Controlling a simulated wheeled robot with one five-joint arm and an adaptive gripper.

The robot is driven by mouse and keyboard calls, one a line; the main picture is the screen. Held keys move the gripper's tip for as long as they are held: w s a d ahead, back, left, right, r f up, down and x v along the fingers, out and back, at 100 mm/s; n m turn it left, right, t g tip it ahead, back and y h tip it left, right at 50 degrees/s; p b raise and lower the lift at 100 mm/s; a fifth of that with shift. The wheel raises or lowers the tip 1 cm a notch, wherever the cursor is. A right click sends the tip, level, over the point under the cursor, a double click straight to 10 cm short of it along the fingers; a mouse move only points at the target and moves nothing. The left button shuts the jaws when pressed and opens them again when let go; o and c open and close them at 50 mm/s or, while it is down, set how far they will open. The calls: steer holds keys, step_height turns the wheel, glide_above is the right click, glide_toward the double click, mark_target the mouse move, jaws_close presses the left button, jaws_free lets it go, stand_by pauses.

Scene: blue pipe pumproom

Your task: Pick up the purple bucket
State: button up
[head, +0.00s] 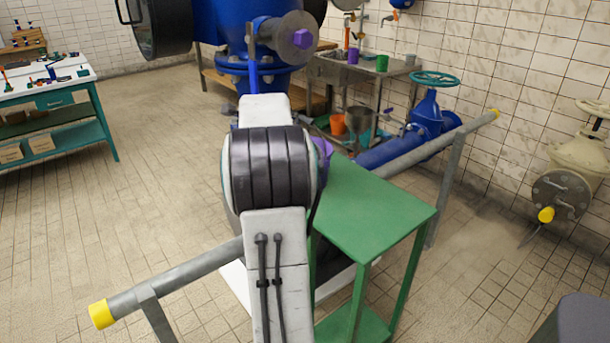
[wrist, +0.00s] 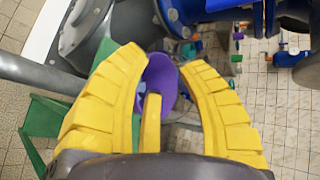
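The purple bucket (wrist: 168,77) shows in the wrist view, straight ahead between the spread yellow fingers of my gripper (wrist: 165,62). Its lower part is hidden behind the fingers. I cannot tell whether any finger touches it. In the head view only a sliver of the bucket (head: 325,147) shows beside my arm, at the far left corner of the green table. My arm hides the rest, and my gripper is hidden there too. The gripper is open.
The green table (head: 370,205) has a bare top. A grey rail with yellow ends (head: 185,272) runs beside my arm. Blue pipework (head: 425,120) and a sink bench (head: 345,72) stand behind. Tiled floor (head: 150,190) is free at left.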

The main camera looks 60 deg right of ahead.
mark_target(306, 121)
steer(key=shift+s+d+f+m+g+h+p, duration=0.2)
steer(key=shift+s+d+f+m+h, duration=0.55)
steer(key=shift+d, duration=1.9)
steer(key=shift+s+d+f+m+g+h+p, duration=0.1)
steer(key=shift+s+d+f+m+g+p, duration=0.2)
steer(key=shift+d+m, duration=1.6)
steer(key=shift+s+d+f+m+h+p, duration=0.2)
steer(key=shift+s+d+f+h, duration=0.4)
steer(key=shift+d, duration=2.8)
steer(key=shift+w+d+f+p, duration=0.35)
steer(key=shift+w+d+f, duration=0.15)
steer(key=shift+w+d, duration=0.1)
steer(key=shift+o, duration=0.3)
jaws_close()
steer(key=shift+r, duration=0.15)
